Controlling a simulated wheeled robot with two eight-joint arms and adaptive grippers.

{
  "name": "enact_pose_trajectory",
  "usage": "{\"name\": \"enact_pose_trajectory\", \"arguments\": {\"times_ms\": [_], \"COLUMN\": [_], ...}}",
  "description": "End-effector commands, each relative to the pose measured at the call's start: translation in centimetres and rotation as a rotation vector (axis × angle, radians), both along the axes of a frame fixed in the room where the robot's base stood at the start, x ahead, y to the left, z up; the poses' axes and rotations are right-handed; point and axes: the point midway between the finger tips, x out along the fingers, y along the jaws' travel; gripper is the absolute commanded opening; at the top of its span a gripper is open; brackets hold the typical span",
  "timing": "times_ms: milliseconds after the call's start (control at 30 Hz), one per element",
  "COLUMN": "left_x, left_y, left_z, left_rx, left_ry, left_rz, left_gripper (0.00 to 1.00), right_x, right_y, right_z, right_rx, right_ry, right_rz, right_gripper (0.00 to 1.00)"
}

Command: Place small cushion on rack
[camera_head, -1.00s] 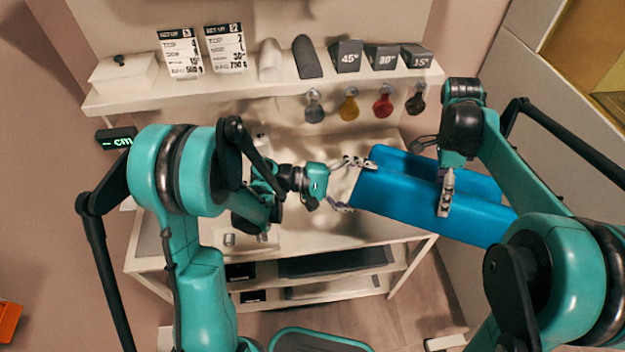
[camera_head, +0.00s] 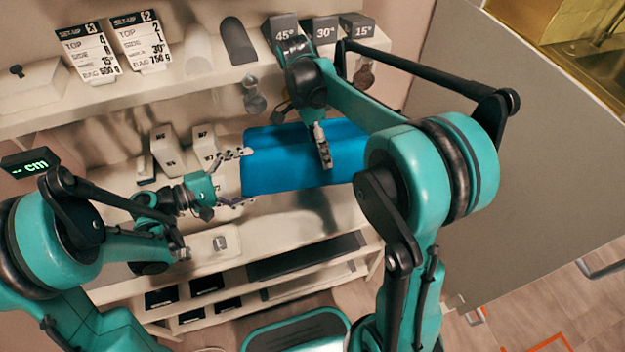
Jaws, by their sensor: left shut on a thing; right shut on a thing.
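A long blue cushion (camera_head: 282,172) is held between my two grippers, above the back of the pale table and below the upper shelf. My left gripper (camera_head: 248,177) has its fingers spread around the cushion's left end, one at the top and one at the bottom. My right gripper (camera_head: 323,146) grips it from above near the middle; its far finger is hidden. The cushion's right end is hidden behind my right arm. A pale rack with an upper shelf (camera_head: 130,92) stands behind, and lower shelves (camera_head: 290,285) show under the table.
The upper shelf carries set-up cards (camera_head: 140,42), a white and a dark rounded block (camera_head: 238,42), and grey wedges (camera_head: 322,30). Labelled boxes (camera_head: 167,150) stand on the table left of the cushion. A grey panel (camera_head: 540,150) is at the right.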

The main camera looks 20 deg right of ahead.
Motion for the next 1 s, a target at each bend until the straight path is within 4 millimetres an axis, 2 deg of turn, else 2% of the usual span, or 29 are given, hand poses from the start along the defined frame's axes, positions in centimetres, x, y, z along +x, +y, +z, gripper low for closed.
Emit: {"name": "enact_pose_trajectory", "arguments": {"times_ms": [367,900,933,967,1000], "left_x": [0.3,0.3,0.3,0.2,0.2], "left_y": [0.1,0.1,0.1,0.1,0.1], "left_z": [-0.9,-4.6,-4.6,-4.4,-4.4], "left_rx": [-0.003,-0.004,-0.003,-0.003,-0.002], "left_ry": [-0.003,-0.003,-0.003,-0.003,-0.003], "left_rz": [0.007,0.006,0.006,0.006,0.005], "left_gripper": [0.47,0.47,0.95,1.0,1.0], "right_x": [-0.2,-0.2,-0.2,-0.2,-0.1], "right_y": [0.1,0.1,0.1,0.1,0.1], "right_z": [-1.0,-4.7,-4.7,-4.5,-4.4], "right_rx": [0.004,0.004,0.004,0.004,0.002], "right_ry": [0.007,0.006,0.006,0.006,0.005], "right_rz": [0.005,0.004,0.004,0.004,0.004], "right_gripper": [0.21,0.21,0.68,0.76,0.86]}}
